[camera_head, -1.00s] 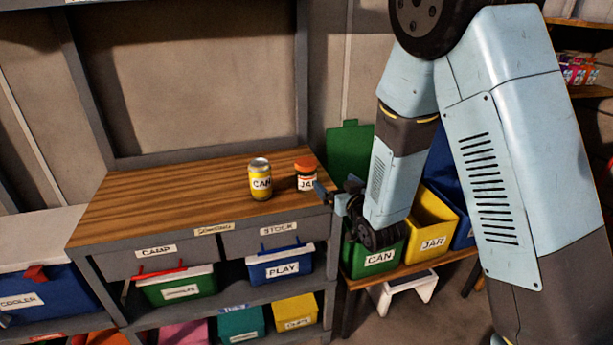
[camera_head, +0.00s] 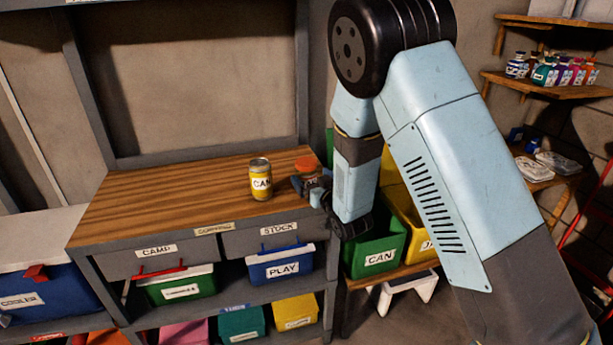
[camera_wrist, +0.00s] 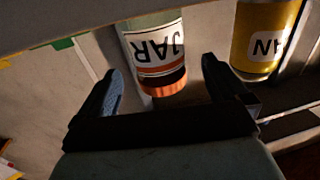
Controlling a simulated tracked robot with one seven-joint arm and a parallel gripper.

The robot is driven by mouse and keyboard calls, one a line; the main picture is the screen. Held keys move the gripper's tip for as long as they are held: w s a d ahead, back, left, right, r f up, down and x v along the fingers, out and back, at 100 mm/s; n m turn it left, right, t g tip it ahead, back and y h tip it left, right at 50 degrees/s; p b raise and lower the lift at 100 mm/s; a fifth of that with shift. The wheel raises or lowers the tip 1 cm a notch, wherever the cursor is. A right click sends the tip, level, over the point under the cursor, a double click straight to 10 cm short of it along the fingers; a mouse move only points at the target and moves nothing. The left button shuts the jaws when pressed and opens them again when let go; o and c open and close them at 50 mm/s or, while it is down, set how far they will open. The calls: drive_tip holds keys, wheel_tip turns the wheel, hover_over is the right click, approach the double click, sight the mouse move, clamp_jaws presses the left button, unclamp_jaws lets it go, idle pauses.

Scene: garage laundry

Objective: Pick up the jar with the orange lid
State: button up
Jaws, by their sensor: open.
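The jar with the orange lid (camera_head: 307,164) stands near the right end of the wooden bench top. Its lower part is hidden behind my gripper (camera_head: 308,184) in the head view. In the wrist view the jar (camera_wrist: 156,50) appears upside down, with its JAR label and orange lid (camera_wrist: 162,88) in sight. My gripper (camera_wrist: 163,88) is open, with one finger on each side of the jar's lid end in that picture. I cannot tell whether the fingers touch it. A yellow can (camera_head: 260,181) stands to the left of the jar.
The wooden bench top (camera_head: 165,190) is clear to the left of the can. The can also shows close by at the right of the wrist view (camera_wrist: 262,40). A green CAN bin (camera_head: 378,258) and a yellow bin (camera_head: 415,232) stand right of the bench.

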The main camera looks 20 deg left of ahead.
drive_tip(key=shift+x, duration=2.65)
drive_tip(key=shift+c, duration=0.2)
drive_tip(key=shift+d, duration=0.1)
drive_tip(key=c, duration=1.1)
drive_tip(key=shift+r, duration=0.1)
